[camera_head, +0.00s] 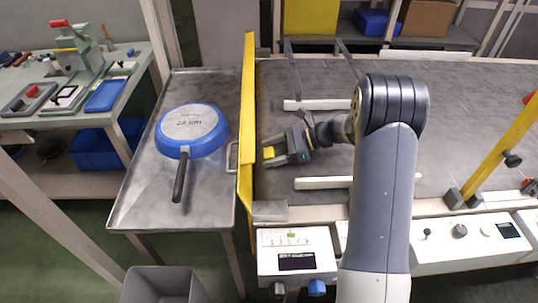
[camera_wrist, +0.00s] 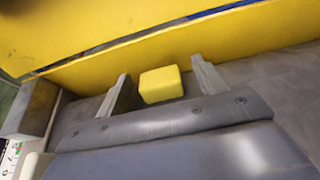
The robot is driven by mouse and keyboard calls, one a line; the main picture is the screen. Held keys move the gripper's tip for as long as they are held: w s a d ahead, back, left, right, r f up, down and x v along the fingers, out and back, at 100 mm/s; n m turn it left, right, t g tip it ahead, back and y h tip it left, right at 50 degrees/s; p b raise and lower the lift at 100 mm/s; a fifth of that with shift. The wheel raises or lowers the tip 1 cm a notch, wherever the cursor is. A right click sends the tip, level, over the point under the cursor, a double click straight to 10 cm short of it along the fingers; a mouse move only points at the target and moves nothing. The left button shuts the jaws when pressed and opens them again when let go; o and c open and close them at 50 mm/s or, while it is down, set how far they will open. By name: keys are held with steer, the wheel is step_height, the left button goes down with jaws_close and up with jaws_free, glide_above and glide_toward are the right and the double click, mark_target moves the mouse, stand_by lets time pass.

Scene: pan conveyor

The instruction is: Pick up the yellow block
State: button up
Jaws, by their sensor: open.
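The yellow block (camera_wrist: 162,84) is a small cuboid with rounded edges on the grey conveyor surface. In the wrist view it sits between the two open fingers of my gripper (camera_wrist: 158,88), with a gap visible on each side. In the head view the block (camera_head: 268,153) shows at the left end of my gripper (camera_head: 270,153), close to the yellow guard wall. My gripper is open and low over the conveyor's left end. I cannot tell how high the fingertips are above the surface.
A yellow guard wall (camera_head: 246,130) stands just beyond the block. Left of it a metal table (camera_head: 140,200) holds an upside-down blue pan (camera_head: 192,128). White bars (camera_head: 320,104) lie on the conveyor (camera_head: 460,110) on either side of my gripper. A control box (camera_head: 297,250) stands in front.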

steer(key=shift+a+f, duration=0.1)
steer(key=shift+a, duration=0.2)
steer(key=c, duration=1)
steer(key=shift+c, duration=0.2)
